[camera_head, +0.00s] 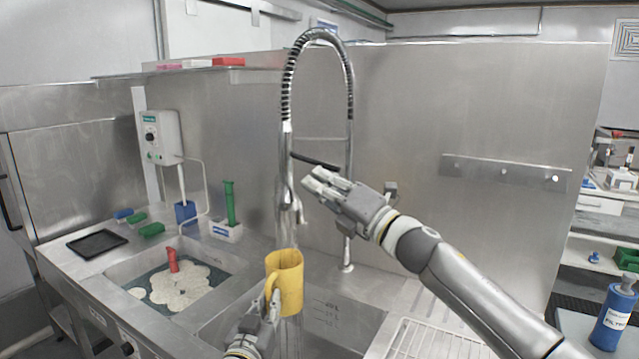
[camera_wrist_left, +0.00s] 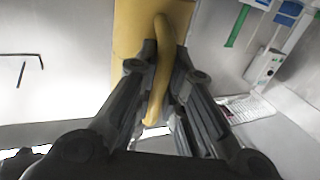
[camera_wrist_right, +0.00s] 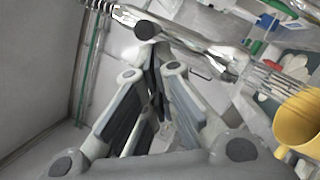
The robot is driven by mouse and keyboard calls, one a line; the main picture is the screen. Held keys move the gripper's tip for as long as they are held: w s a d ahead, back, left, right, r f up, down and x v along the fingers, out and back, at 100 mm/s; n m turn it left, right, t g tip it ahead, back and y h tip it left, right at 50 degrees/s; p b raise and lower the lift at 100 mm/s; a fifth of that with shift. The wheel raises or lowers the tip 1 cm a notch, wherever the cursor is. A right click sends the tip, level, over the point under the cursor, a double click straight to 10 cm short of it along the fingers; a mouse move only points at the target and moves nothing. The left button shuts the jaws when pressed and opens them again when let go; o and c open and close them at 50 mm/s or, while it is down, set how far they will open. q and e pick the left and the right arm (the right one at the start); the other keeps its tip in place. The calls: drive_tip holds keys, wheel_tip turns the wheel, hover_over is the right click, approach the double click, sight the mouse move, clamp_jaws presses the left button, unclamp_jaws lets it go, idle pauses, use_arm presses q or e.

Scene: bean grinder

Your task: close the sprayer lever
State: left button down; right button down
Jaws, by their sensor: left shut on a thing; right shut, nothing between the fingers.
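The spring-hose sprayer (camera_head: 287,195) hangs over the sink. Its dark lever (camera_head: 315,161) sticks out to the right, just above my right gripper (camera_head: 312,184). My right gripper is shut and empty, with its tips close to the lever; I cannot tell whether they touch. In the right wrist view, a black rounded end (camera_wrist_right: 146,30) lies just beyond the fingertips. My left gripper (camera_head: 272,308) is shut on the handle of a yellow mug (camera_head: 286,275) and holds it upright below the sprayer. The left wrist view shows the fingers around the handle (camera_wrist_left: 163,70). A pale stream shows between sprayer and mug.
The sink (camera_head: 345,318) lies below the mug. A second basin at left holds foamy water and a red object (camera_head: 173,260). A green brush (camera_head: 229,203) stands in a holder behind. A wire rack (camera_head: 435,343) lies at right. The steel splashback (camera_head: 450,120) stands behind.

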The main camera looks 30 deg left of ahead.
drive_tip(key=shift+r, duration=0.1)
use_arm(q)
drive_tip(key=shift+r, duration=0.1)
use_arm(e)
drive_tip(key=shift+w+d+r+h, duration=0.2)
drive_tip(key=shift+r, duration=0.35)
drive_tip(key=shift+w+d+r+h, duration=0.15)
drive_tip(key=shift+r+h, duration=0.05)
drive_tip(key=shift+r, duration=0.35)
use_arm(q)
drive_tip(key=shift+s, duration=0.1)
drive_tip(key=shift+a, duration=0.1)
use_arm(e)
drive_tip(key=s+d+f, duration=0.4)
drive_tip(key=s+d, duration=0.2)
drive_tip(key=d, duration=0.3)
drive_tip(key=shift+s+g, duration=0.3)
